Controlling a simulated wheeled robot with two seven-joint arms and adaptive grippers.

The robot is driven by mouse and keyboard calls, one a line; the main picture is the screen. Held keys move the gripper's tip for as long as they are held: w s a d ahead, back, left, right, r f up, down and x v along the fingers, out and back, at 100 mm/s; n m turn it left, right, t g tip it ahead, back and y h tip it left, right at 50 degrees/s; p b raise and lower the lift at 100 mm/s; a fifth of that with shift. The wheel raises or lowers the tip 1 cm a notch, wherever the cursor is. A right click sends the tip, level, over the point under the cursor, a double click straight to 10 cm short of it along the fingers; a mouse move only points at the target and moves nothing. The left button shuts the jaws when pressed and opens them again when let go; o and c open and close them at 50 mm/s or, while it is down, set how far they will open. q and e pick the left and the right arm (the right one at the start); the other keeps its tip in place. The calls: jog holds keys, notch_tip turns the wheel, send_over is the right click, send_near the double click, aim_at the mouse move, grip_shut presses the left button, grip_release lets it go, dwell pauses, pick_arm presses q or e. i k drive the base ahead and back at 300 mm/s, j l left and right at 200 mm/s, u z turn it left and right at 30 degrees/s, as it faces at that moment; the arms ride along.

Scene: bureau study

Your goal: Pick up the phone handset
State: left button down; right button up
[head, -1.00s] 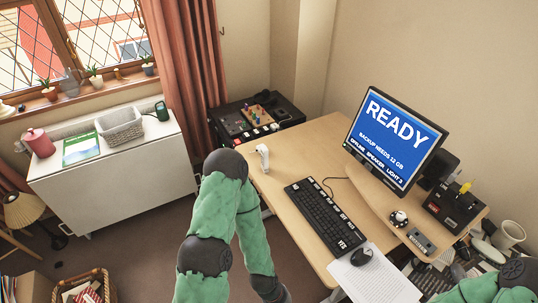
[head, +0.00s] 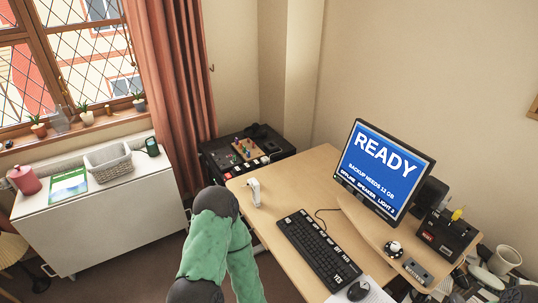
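No thing in view can be told for certain as the phone handset. A small white upright object (head: 254,192) stands near the left end of the wooden desk (head: 290,182); it is too small to name. A dark shape (head: 258,130) lies at the back of a black-topped unit behind the desk, also too small to tell. My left arm, green with dark joints, rises in front of the desk's left edge and bends down again; its gripper is out of frame.
A monitor (head: 382,168) reading READY stands on the desk's raised shelf, with a keyboard (head: 318,250) and mouse (head: 358,290) in front. A black box (head: 446,235), a mug (head: 504,260) and clutter fill the right. The desk between white object and monitor is mostly clear.

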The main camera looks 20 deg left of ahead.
aim_at(254, 184)
jog(key=i+j+z, duration=0.1)
jog(key=j+z, duration=0.45)
jog(key=z, duration=0.25)
jog(key=j+z, duration=0.4)
jog(key=i+l, duration=0.05)
jog(key=l, duration=0.05)
